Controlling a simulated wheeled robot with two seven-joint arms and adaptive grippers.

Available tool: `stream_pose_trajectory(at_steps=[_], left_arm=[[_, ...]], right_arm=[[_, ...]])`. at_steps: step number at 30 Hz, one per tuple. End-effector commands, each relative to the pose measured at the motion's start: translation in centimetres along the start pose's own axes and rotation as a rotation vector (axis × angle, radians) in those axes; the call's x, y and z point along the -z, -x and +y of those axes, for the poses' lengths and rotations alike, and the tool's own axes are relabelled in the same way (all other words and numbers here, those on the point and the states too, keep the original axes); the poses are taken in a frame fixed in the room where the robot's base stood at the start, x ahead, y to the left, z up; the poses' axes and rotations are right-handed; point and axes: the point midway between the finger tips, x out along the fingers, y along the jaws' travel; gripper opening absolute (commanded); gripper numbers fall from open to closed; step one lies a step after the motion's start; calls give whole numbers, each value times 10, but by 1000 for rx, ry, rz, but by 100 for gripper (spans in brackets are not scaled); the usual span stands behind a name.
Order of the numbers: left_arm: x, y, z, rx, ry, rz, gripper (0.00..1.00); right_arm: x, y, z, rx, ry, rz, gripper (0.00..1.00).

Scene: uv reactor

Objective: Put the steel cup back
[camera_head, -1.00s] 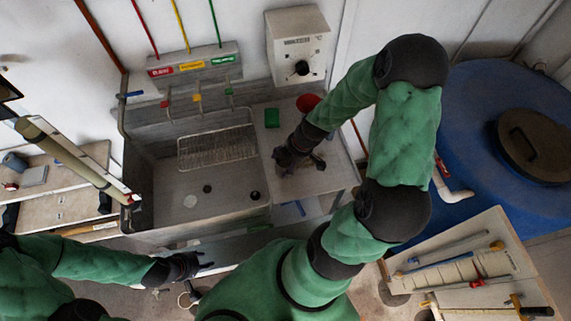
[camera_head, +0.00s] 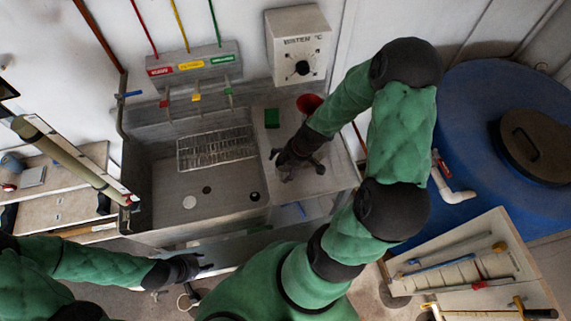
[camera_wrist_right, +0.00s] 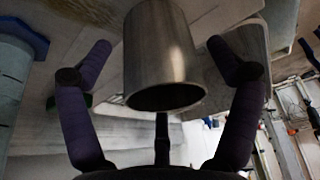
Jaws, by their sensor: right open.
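The steel cup (camera_wrist_right: 162,50) shows large in the right wrist view, a plain brushed-metal cylinder with its dark open mouth facing the camera. My right gripper (camera_head: 303,171) is over the right-hand counter of the sink in the head view. Its fingers stand wide apart on both sides of the cup in the right wrist view, with visible gaps to its sides. In the head view I cannot make out the cup; the gripper and arm likely cover it. My left gripper (camera_head: 200,268) is low in front of the sink; its jaw state is unclear.
The sink basin (camera_head: 225,198) with a wire rack (camera_head: 216,148) is left of the counter. A green block (camera_head: 272,118) and a red cup-like container (camera_head: 309,103) stand at the counter's back. A blue tank (camera_head: 480,100) and a tool board (camera_head: 470,275) are at right.

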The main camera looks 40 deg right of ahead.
Motion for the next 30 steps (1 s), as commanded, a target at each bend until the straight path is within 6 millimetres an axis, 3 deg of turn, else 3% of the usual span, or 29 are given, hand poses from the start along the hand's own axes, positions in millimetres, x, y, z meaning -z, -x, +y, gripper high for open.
stream_pose_trajectory(at_steps=[6, 21, 30], left_arm=[[0, 6, 2, 0, 0, 0, 40], [-1, 19, 7, 0, 0, 0, 40], [-1, 20, 7, 0, 0, 0, 40]], right_arm=[[2, 5, 0, 0, 0, 0, 90], [1, 98, 1, -4, 0, -1, 90], [1, 122, 0, -1, -1, 0, 90]])
